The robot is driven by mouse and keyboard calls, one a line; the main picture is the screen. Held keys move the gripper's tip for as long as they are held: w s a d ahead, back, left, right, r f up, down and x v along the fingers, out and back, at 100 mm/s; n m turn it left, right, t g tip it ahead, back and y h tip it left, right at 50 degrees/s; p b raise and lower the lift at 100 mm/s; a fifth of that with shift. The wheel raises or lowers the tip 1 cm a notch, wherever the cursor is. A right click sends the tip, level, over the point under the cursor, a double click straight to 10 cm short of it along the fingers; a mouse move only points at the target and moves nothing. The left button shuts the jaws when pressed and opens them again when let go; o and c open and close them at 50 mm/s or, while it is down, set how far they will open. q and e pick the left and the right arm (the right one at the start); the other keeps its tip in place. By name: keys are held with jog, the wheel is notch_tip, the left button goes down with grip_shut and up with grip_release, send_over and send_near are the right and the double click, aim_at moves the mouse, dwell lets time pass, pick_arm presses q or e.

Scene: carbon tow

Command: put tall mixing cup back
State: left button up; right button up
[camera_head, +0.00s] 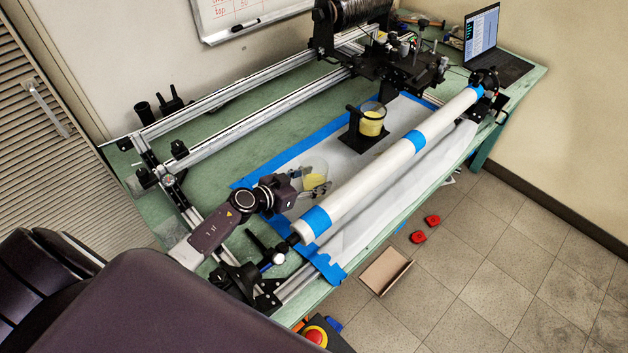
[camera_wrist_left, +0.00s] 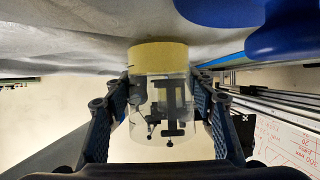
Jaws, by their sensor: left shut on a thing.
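A clear cup (camera_head: 314,172) with yellow material in its bottom is between the fingers of my left gripper (camera_head: 312,190), over the white sheet left of the long white tube. In the left wrist view the cup (camera_wrist_left: 160,95) shows between both fingers of the left gripper (camera_wrist_left: 160,110), which is shut on it. Its yellow end lies close to the pale sheet; I cannot tell whether it touches. A second clear cup (camera_head: 372,117) with yellow contents stands in a black holder (camera_head: 364,138) farther back. My right gripper is not in view.
The long white tube (camera_head: 390,160) with blue bands runs diagonally beside the held cup. Blue tape (camera_head: 285,160) edges the white sheet (camera_head: 335,155). Metal rails (camera_head: 235,90) lie behind. A laptop (camera_head: 490,50) stands at the far right. Green tabletop (camera_head: 270,120) is free behind the sheet.

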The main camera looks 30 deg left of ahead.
pick_arm(q)
jog(key=shift+f, duration=0.15)
jog(key=o, duration=1.4)
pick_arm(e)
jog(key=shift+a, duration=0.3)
pick_arm(q)
jog(key=shift+s+r, duration=0.15)
jog(key=shift+r, duration=0.1)
jog(key=p+v, duration=0.1)
jog(key=v, duration=0.8)
jog(key=shift+s+a+p, duration=0.2)
jog(key=shift+s+p, duration=0.2)
jog(key=shift+v, duration=0.95)
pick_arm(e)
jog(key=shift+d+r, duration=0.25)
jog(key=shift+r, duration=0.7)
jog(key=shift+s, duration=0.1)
